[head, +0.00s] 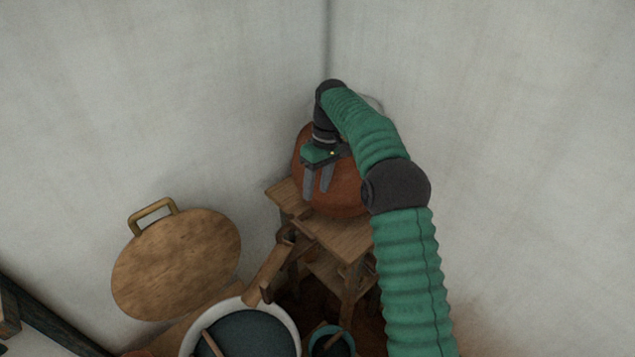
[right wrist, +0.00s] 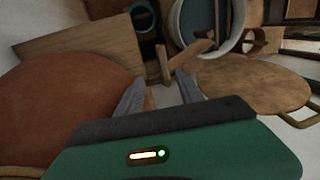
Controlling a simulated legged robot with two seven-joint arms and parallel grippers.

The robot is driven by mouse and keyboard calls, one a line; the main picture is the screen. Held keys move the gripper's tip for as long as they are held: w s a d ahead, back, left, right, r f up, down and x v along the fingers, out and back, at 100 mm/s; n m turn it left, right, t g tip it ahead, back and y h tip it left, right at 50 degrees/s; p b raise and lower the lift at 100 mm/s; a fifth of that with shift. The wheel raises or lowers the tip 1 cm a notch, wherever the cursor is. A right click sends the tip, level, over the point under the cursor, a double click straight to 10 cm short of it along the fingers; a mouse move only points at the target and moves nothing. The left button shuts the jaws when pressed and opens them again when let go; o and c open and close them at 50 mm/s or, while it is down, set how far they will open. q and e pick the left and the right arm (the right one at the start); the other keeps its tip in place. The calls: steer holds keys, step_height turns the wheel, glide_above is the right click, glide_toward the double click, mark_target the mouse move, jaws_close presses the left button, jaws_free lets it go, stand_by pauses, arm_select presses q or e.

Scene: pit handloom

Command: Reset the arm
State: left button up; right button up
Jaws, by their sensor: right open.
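My right arm, in green sleeves with black joints, reaches up from the lower right in the head view and bends down at its end. Its gripper (head: 318,188) hangs in front of a round reddish-brown clay pot (head: 347,190) with its two grey fingers apart and nothing between them. In the right wrist view the open fingers (right wrist: 160,97) point toward a wooden handle-like piece, with the clay pot (right wrist: 62,112) at left. I cannot tell whether the gripper touches the pot. My left gripper is not in view.
The pot stands on a wooden stool (head: 338,238) in the wall corner. A round wooden lid (head: 175,265) with a handle leans at left. A white-rimmed vat (head: 245,335) of dark liquid and a small teal bucket (head: 331,340) stand in front. A wooden piece (head: 268,272) rises by the vat.

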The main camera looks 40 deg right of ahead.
steer(key=shift+d+r, duration=0.25)
steer(key=shift+r, duration=0.65)
steer(key=s+a+f+t+h, duration=0.1)
steer(key=s+a+f, duration=0.2)
steer(key=a, duration=0.3)
steer(key=s+a+f+h, duration=0.1)
steer(key=s+a+f, duration=0.15)
steer(key=a, duration=0.35)
steer(key=s+a+f+m+t+b, duration=0.1)
steer(key=s+a+f, duration=0.2)
steer(key=s, duration=0.5)
steer(key=s+a+f+t, duration=0.1)
steer(key=s+a+f, duration=0.2)
steer(key=s, duration=0.5)
steer(key=shift+s+a+f+m+b, duration=0.15)
steer(key=shift+f+m+b, duration=0.25)
steer(key=shift+f, duration=0.3)
steer(key=shift+a, duration=0.1)
